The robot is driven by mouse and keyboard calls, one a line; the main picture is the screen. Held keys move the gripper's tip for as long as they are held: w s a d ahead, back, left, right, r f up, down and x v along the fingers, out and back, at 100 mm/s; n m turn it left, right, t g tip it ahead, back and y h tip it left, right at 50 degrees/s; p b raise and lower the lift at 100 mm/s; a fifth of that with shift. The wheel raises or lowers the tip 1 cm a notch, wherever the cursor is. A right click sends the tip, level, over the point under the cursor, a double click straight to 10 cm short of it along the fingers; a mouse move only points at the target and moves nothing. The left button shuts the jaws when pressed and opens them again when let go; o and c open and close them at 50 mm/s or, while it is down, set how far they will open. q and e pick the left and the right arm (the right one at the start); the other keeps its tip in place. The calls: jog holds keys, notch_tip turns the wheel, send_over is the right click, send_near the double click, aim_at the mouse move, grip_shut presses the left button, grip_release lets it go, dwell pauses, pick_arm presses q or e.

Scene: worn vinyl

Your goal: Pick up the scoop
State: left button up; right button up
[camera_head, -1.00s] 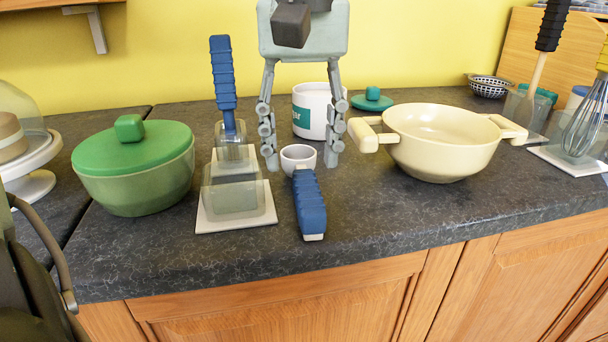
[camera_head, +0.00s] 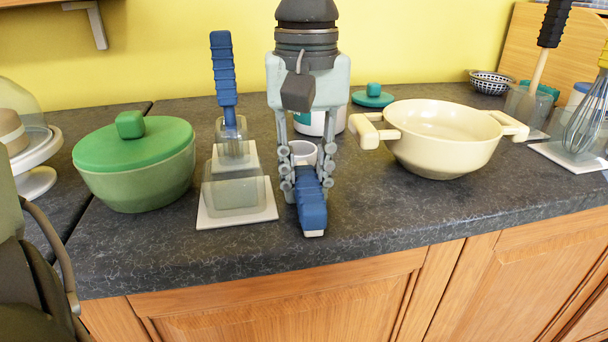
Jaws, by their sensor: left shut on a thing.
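The scoop (camera_head: 311,205) has a ribbed blue handle with a white end and a small pale cup (camera_head: 304,153) behind it. It lies on the dark counter with its handle toward the front edge. My left gripper (camera_head: 310,198) points down over the scoop, its fingers on both sides of the blue handle and shut on it. The gripper partly hides the cup. The scoop appears still at counter height. My right gripper is not in view.
A green lidded pot (camera_head: 137,180) and a clear box on a white base (camera_head: 236,214) with a blue-handled tool (camera_head: 223,70) stand left. A cream pot (camera_head: 443,150) stands right. A white canister (camera_head: 318,122) is behind my gripper. Counter (camera_head: 380,215) front right is clear.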

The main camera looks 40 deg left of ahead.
aim_at(305, 176)
pick_arm(q)
grip_shut()
jog(key=shift+r, duration=0.15)
jog(key=shift+r, duration=0.3)
notch_tip(305, 176, up, 4)
jog(key=shift+s+f, duration=0.15)
jog(key=s+a+r, duration=0.3)
jog(key=s+r, duration=0.3)
jog(key=s, duration=0.5)
jog(key=shift+r, duration=0.25)
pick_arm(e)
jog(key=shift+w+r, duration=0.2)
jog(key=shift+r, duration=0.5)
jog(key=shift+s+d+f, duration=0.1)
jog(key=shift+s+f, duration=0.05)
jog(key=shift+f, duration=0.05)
